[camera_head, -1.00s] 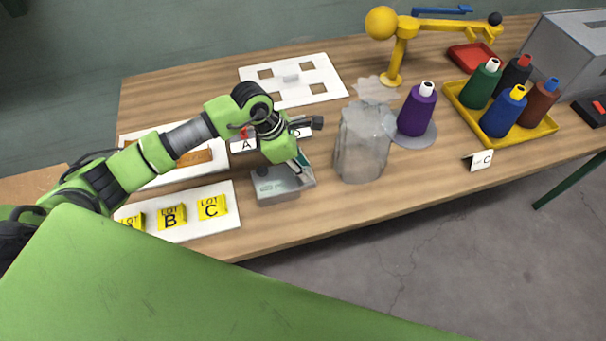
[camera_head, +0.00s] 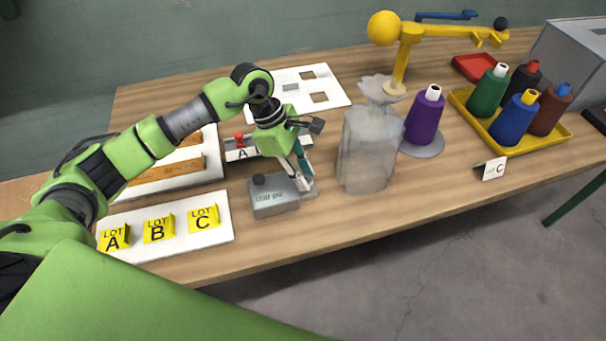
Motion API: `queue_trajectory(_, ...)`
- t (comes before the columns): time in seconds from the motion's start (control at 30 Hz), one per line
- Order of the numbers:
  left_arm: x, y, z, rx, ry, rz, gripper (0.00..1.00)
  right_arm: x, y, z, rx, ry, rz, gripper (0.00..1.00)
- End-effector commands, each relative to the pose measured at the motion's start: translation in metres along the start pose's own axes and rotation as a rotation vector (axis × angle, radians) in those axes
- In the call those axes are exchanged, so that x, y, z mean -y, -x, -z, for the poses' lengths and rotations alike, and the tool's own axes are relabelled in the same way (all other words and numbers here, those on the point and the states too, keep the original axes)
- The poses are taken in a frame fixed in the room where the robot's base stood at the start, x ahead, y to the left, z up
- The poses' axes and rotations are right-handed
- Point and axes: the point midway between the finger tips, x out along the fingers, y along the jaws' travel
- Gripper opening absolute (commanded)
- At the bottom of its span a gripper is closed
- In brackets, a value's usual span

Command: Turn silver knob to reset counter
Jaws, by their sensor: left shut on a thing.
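The counter is a small grey box (camera_head: 273,202) near the front edge of the table. Its front display looks like zeros, but the digits are small. A black round part (camera_head: 259,180) sits at its top left. My left gripper (camera_head: 304,184) comes down from above at the counter's right end, fingers pointing down. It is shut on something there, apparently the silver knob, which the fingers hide. My right gripper is not in view.
A translucent grey bag-like object (camera_head: 367,150) stands close to the right of my left gripper. A white board with yellow lot blocks (camera_head: 159,229) lies left of the counter. Bare table lies in front.

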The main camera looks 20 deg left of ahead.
Motion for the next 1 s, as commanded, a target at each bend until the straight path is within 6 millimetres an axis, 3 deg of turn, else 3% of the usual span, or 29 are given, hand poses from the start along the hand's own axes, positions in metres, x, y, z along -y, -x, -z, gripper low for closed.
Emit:
queue_trajectory(0.2, 0.000, 0.000, 0.000, -0.001, 0.001, -0.001, 0.00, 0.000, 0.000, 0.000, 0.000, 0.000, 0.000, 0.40)
queue_trajectory(0.23, 0.000, 0.000, 0.000, -0.001, 0.001, -0.001, 0.30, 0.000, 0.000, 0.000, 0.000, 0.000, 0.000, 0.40)
queue_trajectory(0.27, 0.000, 0.000, 0.000, -0.001, 0.001, -0.001, 0.37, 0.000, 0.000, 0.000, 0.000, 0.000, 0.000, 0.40)
queue_trajectory(0.67, 0.000, 0.006, 0.001, -0.003, 0.003, 0.000, 0.38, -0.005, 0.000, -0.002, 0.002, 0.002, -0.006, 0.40)
queue_trajectory(1.0, -0.001, 0.056, 0.000, -0.001, 0.002, -0.003, 0.38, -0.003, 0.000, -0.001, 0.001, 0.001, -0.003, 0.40)
